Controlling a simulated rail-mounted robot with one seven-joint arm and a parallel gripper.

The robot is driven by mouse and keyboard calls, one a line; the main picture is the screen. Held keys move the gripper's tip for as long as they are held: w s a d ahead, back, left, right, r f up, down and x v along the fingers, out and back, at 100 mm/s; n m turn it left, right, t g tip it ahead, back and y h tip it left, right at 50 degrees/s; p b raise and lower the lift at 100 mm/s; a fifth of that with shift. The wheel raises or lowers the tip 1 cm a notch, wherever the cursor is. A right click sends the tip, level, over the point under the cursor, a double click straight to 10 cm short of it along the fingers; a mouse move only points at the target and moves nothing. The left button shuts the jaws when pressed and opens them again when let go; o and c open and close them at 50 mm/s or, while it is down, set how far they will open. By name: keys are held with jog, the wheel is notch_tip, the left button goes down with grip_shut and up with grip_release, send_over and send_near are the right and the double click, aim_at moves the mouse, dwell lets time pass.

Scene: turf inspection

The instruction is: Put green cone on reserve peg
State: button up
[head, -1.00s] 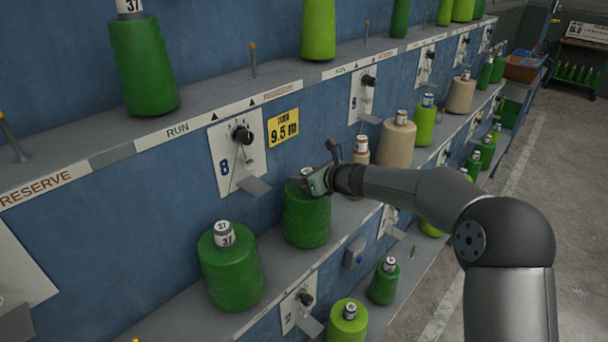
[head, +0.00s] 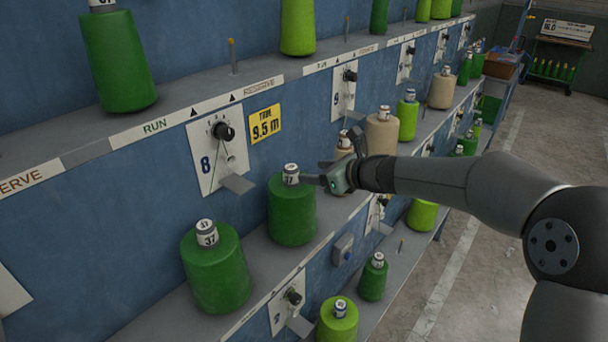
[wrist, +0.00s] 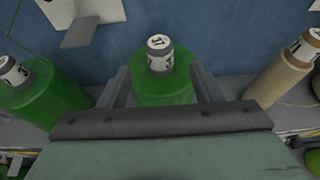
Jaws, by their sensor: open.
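A dark green cone (head: 292,213) with a white "37" core top stands upright on the middle shelf, below the yellow trim sign. A similar dark green cone (head: 216,270), also marked 37, stands to its left. My gripper (head: 323,180) is open, just right of the nearer cone's top in the head view. In the wrist view the cone (wrist: 160,88) sits ahead between the two spread fingers, with a gap at its narrow core top. Whether a finger touches its body cannot be told. On the upper shelf, an empty peg (head: 232,57) stands above a reserve label.
A tan cone (head: 381,138) and a smaller tan one (head: 344,147) stand close to my gripper on the right. A control plate (head: 216,155) with a knob and a grey bracket (head: 237,184) juts from the blue wall above the cones. Light green cones (head: 338,322) stand lower.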

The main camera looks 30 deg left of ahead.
jog(key=s+d+f+n+h, duration=0.2)
jog(key=s+d+n+h, duration=0.2)
jog(key=d, duration=1.2)
jog(key=s+d+f+n+h, duration=0.3)
jog(key=s+d+n, duration=0.6)
jog(key=d, duration=0.8)
jog(key=s+d+f+n+g+h, duration=0.1)
jog(key=s+d+f+n+h, duration=0.2)
jog(key=s+d, duration=0.9)
jog(key=d+n+h, duration=0.3)
jog(key=d, duration=0.1)
jog(key=shift+d, duration=0.35)
jog(key=shift+s+f, duration=0.1)
